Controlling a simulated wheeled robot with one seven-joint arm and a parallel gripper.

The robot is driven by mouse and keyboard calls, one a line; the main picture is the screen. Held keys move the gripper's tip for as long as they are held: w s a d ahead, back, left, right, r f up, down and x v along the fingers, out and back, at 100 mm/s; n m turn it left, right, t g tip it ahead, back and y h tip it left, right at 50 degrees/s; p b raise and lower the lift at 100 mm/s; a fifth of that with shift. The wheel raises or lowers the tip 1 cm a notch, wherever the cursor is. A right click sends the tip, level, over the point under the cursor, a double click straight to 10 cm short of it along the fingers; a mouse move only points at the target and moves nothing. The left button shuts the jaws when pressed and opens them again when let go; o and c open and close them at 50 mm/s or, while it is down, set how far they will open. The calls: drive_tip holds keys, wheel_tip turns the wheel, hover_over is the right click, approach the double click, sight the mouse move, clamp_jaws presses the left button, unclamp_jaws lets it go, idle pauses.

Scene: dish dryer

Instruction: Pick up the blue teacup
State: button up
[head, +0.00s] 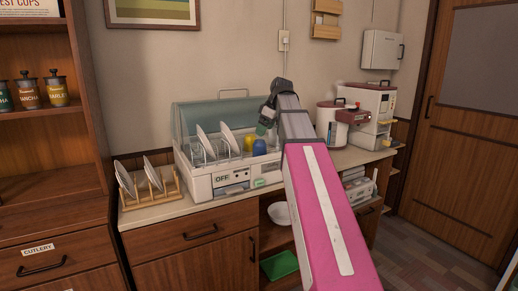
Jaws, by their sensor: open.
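The blue teacup (259,147) sits in the dish dryer (232,184), toward the right end of its rack, right of a yellow cup (248,143). It appears to be upside down. My gripper (265,122) hangs above the right part of the dryer, over the blue teacup and apart from it. It is small and dark in the picture; it is open and appears empty. A small greenish thing just under it is too small to tell.
White plates and clear glasses stand left of the cups in the dryer, under a raised clear lid (210,115). A wooden rack (150,190) with plates stands at left. A white and red cooker (330,122) and a machine (372,110) stand at right.

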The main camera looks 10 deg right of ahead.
sight(259, 147)
drive_tip(key=x, duration=0.4)
drive_tip(key=shift+f, duration=0.15)
drive_tip(key=shift+s+d+f+x, duration=0.1)
drive_tip(key=shift+s+x, duration=0.05)
drive_tip(key=shift+x, duration=0.7)
drive_tip(key=shift+s+d+f+x, duration=0.1)
drive_tip(key=shift+s+x, duration=0.1)
drive_tip(key=shift+x, duration=0.7)
drive_tip(key=shift+s+d+x, duration=0.1)
drive_tip(key=shift+s+x, duration=0.05)
drive_tip(key=shift+x, duration=0.7)
drive_tip(key=c, duration=1.1)
